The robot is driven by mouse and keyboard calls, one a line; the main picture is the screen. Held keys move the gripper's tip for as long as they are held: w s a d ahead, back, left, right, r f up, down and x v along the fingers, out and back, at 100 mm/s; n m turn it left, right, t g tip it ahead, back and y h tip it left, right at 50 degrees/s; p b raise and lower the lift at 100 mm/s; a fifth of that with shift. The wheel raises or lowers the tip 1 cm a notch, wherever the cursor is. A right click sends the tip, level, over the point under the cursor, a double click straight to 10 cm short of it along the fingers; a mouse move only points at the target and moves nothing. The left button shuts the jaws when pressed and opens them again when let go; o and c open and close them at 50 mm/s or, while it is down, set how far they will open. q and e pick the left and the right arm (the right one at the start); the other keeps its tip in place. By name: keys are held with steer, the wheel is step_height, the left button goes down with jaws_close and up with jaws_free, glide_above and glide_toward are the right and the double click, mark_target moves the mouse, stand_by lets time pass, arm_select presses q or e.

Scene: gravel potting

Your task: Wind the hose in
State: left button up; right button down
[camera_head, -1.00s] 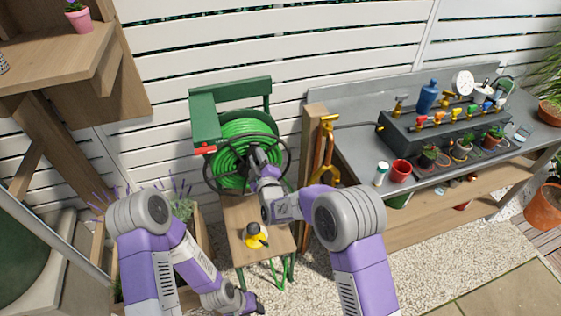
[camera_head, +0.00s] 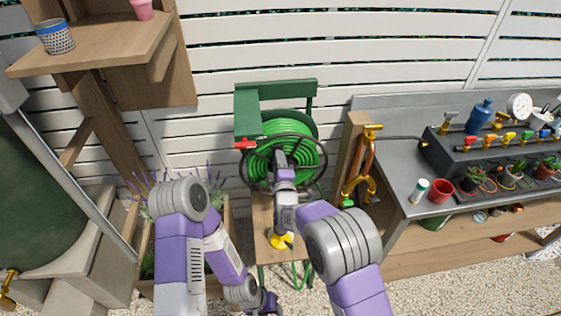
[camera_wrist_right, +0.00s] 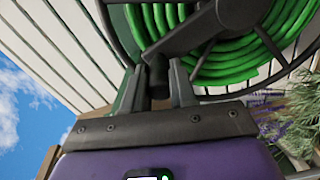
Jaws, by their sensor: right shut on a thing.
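The hose reel holds a coil of green hose (camera_head: 290,122) behind a dark spoked wheel (camera_head: 323,160), on a green frame (camera_head: 247,112). In the right wrist view the green hose (camera_wrist_right: 225,65) lies just beyond my fingers. My right gripper (camera_head: 281,160) is in front of the wheel. In the right wrist view its fingers (camera_wrist_right: 160,85) are shut on a dark crank handle (camera_wrist_right: 157,68) that sticks out from the wheel. My left gripper (camera_head: 268,303) hangs low at the bottom of the head view, away from the reel; its jaws are too small to read.
A small wooden table with a yellow object (camera_head: 281,241) stands below the reel. A wooden post with a brass tap (camera_head: 373,128) is to its right, beside the grey bench (camera_head: 398,166). A lavender planter is at the left, and a red lever (camera_head: 246,143) is on the reel frame.

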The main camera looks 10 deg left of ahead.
steer(key=shift+a, duration=0.1)
steer(key=c, duration=0.9)
jaws_free()
steer(key=shift+s, duration=0.1)
steer(key=p+v, duration=0.1)
steer(key=v, duration=0.6)
steer(key=shift+s+d, duration=0.15)
steer(key=shift+d, duration=0.05)
steer(key=shift+r, duration=0.1)
